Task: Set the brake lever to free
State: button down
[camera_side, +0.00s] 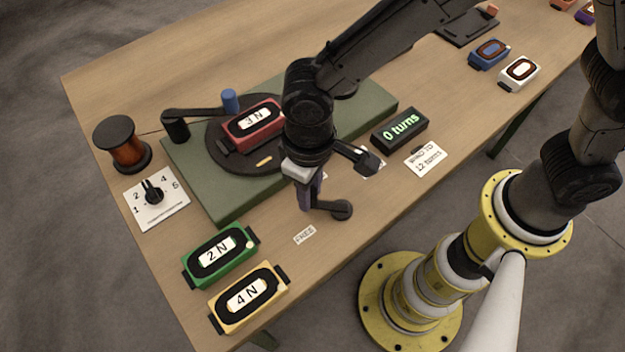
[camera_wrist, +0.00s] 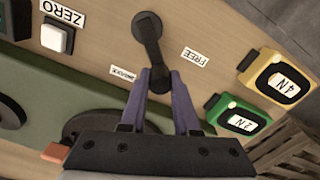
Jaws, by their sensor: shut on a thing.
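The brake lever (camera_wrist: 150,38) is a black bar with a round pivot end, seen in the wrist view. It also shows in the side view (camera_side: 341,209), low on the table in front of the green base. My gripper (camera_wrist: 160,78) is shut on the lever's free end, with a purple finger on each side. In the side view my gripper (camera_side: 311,205) reaches down to the lever. The lever points between the FREE label (camera_wrist: 195,57) and a second small label (camera_wrist: 122,73), too small to read. The FREE label also shows in the side view (camera_side: 304,235). The fingers partly hide the lever's end.
Green 2 N (camera_side: 219,255) and yellow 4 N (camera_side: 247,297) boxes stand near the FREE label. A ZERO button (camera_wrist: 57,38) is beyond the pivot.

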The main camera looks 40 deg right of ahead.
jog(key=n, duration=0.1)
jog(key=s+a+n, duration=0.1)
jog(key=n, duration=0.1)
jog(key=s+n, duration=0.1)
jog(key=n, duration=0.1)
jog(key=shift+a+r, duration=0.1)
jog(key=shift+a, duration=0.15)
jog(key=shift+s, duration=0.1)
dwell(0.4)
jog(key=c, duration=0.6)
grip_release()
jog(key=shift+c, duration=0.2)
notch_tip(320, 180, up, 14)
